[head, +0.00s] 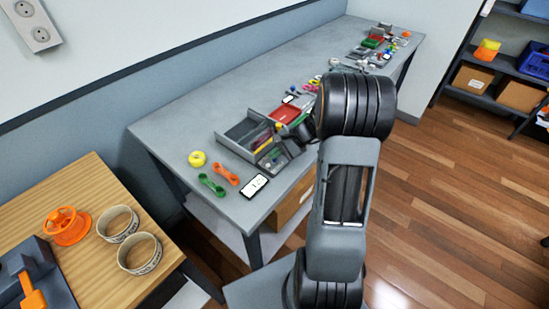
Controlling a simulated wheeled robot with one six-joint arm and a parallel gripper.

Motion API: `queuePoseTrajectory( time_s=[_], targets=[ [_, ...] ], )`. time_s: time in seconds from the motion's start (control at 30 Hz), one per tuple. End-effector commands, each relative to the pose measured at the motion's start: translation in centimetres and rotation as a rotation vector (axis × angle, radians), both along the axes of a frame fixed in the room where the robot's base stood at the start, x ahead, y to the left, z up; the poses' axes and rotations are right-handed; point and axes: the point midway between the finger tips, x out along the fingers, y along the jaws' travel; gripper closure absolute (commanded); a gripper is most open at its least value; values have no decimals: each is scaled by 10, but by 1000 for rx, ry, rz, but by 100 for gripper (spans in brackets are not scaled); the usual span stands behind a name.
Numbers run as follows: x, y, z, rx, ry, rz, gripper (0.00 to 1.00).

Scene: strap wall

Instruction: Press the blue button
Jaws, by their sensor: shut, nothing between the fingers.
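I cannot make out a blue button anywhere in the head view. My arm rises at the right of centre, and its large dark joint covers part of the long grey table (240,105). A dark part shows left of that joint, near the grey sorting tray (238,152); I cannot tell whether it is part of my wrist. My gripper's fingers do not show.
A phone (254,186), a yellow ring (197,159), a green spoon-like piece (211,185) and an orange one (226,174) lie on the grey table. A wooden table (95,190) holds tape rolls (139,253). Shelves stand at right; the wooden floor (450,200) is clear.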

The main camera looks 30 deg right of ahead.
Motion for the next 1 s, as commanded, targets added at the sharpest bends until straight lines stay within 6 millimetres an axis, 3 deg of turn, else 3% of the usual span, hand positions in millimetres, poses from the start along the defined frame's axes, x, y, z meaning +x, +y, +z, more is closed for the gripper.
queuePoseTrajectory(
  time_s=[0.13,0.63,1.0],
  targets=[
    [0,0,9,-1,-1,0,100],
    [0,0,13,0,-1,0,100],
    [0,0,47,0,-1,0,100]
  ],
)
